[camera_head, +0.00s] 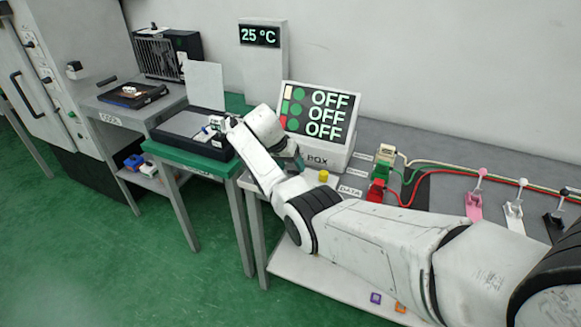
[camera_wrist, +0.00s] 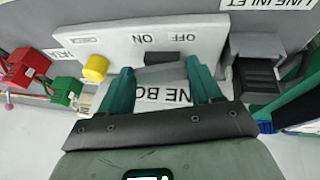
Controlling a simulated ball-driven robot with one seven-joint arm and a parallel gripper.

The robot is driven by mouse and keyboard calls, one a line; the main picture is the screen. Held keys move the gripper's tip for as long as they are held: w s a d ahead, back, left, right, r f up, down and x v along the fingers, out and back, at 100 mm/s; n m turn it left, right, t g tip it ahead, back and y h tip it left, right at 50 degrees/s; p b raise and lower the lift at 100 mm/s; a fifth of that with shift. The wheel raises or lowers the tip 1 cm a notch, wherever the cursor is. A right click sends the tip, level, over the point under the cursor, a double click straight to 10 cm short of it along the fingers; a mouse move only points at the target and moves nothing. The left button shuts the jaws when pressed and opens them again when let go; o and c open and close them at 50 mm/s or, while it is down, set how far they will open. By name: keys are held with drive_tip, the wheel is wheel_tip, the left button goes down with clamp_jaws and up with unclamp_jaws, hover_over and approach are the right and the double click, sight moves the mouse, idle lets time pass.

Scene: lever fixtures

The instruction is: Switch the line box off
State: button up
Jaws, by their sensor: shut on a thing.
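The line box (camera_head: 320,152) is a white box on the grey bench. Its slanted screen (camera_head: 318,115) reads OFF on all three lines. In the wrist view the box front (camera_wrist: 115,48) appears upside down, with ON and OFF labels above a grey switch handle (camera_wrist: 162,74). My gripper (camera_wrist: 160,72) has its two green fingers on either side of this handle and is shut on it. Which label the handle points to cannot be told. In the head view my gripper (camera_head: 294,158) is at the box's front, mostly hidden by my arm.
A yellow knob (camera_head: 323,176) stands beside the gripper. A green-edged table (camera_head: 190,160) with a tray stands left.

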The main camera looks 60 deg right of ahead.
drive_tip(key=o, duration=1.1)
drive_tip(key=shift+c, duration=0.2)
drive_tip(key=v, duration=1)
drive_tip(key=shift+r, duration=0.35)
drive_tip(key=shift+a+f, duration=0.1)
drive_tip(key=shift+a, duration=0.1)
